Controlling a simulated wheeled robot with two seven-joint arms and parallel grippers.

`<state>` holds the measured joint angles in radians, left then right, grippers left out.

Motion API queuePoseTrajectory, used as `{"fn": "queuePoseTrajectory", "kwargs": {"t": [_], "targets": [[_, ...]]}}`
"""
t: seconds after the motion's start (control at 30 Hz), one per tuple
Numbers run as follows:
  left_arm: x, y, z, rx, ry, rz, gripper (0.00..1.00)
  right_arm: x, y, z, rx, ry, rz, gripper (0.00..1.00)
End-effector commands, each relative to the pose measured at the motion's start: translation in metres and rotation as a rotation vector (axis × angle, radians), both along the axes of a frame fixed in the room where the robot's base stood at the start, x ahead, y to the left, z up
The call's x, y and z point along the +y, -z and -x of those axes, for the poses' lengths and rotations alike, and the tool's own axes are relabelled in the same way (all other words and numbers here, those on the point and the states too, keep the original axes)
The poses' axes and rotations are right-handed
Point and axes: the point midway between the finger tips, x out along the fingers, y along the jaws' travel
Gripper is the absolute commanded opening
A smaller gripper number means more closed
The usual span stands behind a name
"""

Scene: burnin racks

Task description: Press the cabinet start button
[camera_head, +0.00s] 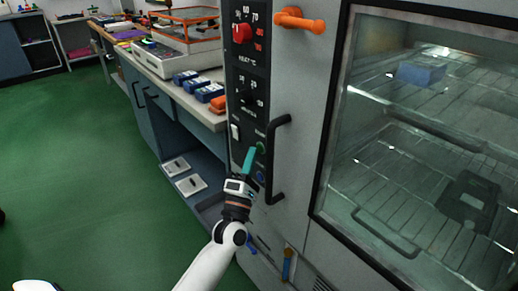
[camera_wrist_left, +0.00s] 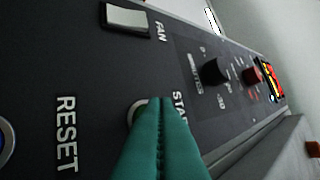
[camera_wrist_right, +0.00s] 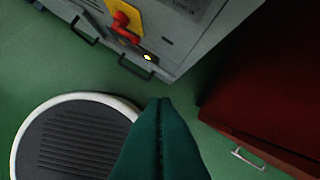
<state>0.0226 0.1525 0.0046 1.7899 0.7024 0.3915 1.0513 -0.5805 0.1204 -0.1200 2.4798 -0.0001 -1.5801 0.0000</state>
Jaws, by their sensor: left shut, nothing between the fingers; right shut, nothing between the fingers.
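The cabinet (camera_head: 300,100) has a black control panel (camera_head: 243,130) on its left front. The green start button (camera_head: 261,147) sits low on the panel, with the blue reset button (camera_head: 260,177) below it. My left gripper (camera_head: 251,152) is shut and empty, its teal fingertips at the start button. In the left wrist view the fingertips (camera_wrist_left: 155,105) cover most of the start button, whose metal rim (camera_wrist_left: 135,115) shows beside them; I cannot tell whether they touch. My right gripper (camera_wrist_right: 161,105) is shut and empty above the green floor, away from the panel.
A black handle (camera_head: 276,160) stands out just right of the buttons. An orange latch (camera_head: 300,20) juts out above. A workbench (camera_head: 205,115) with blue boxes is at the left. In the right wrist view, a round base (camera_wrist_right: 80,140) and a red cabinet (camera_wrist_right: 265,75) flank the gripper.

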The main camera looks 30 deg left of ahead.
Motion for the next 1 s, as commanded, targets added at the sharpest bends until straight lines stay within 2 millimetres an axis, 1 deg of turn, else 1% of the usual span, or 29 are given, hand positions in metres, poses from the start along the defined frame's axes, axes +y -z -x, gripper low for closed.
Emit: {"fn": "queuePoseTrajectory", "kwargs": {"t": [1.0], "targets": [[-0.0034,0.0002,-0.0079,0.001,0.000,0.000,0.00,0.0001,0.0011,-0.0002,-0.001,0.000,0.000,0.00]]}}
